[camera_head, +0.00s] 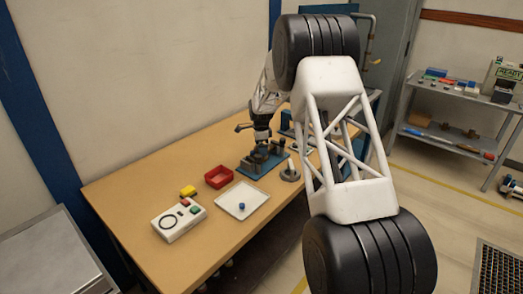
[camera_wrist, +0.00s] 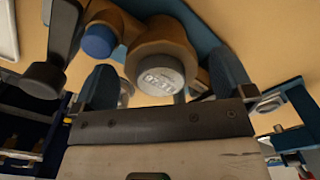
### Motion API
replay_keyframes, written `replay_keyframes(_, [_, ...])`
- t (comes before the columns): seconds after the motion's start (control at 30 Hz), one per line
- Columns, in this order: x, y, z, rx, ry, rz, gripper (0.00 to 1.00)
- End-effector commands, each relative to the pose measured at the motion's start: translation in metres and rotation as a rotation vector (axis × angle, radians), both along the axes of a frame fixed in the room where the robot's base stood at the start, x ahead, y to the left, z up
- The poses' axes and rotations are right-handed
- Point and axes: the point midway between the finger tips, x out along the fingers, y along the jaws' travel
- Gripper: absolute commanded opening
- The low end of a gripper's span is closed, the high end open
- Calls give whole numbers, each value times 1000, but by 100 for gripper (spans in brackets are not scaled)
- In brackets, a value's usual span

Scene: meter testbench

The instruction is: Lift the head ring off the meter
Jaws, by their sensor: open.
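The meter is a bronze-brown body with a blue cap (camera_wrist: 98,41) on its left side in the wrist view. Its round grey face (camera_wrist: 160,77) carries a small label. A brown ring (camera_wrist: 160,42) surrounds the face; I take it for the head ring. My gripper (camera_wrist: 166,82) is open, with one blue-grey finger to each side of the face. I cannot tell whether the fingers touch the ring. In the head view my gripper (camera_head: 262,136) is over the blue fixture (camera_head: 250,167), where the meter is too small and hidden to make out clearly.
A dark lever-like part (camera_wrist: 62,45) stands left of the meter. The table's left rear is clear.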

Motion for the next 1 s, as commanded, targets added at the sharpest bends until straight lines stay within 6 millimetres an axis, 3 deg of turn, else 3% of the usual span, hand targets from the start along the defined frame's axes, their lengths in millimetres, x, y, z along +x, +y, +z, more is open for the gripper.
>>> replay_keyframes(0.6, [0,0,-2,0,-1,0,100])
replay_keyframes(0.93, [0,0,-2,0,-1,0,50])
replay_keyframes(1.0, [0,0,-2,0,-1,0,49])
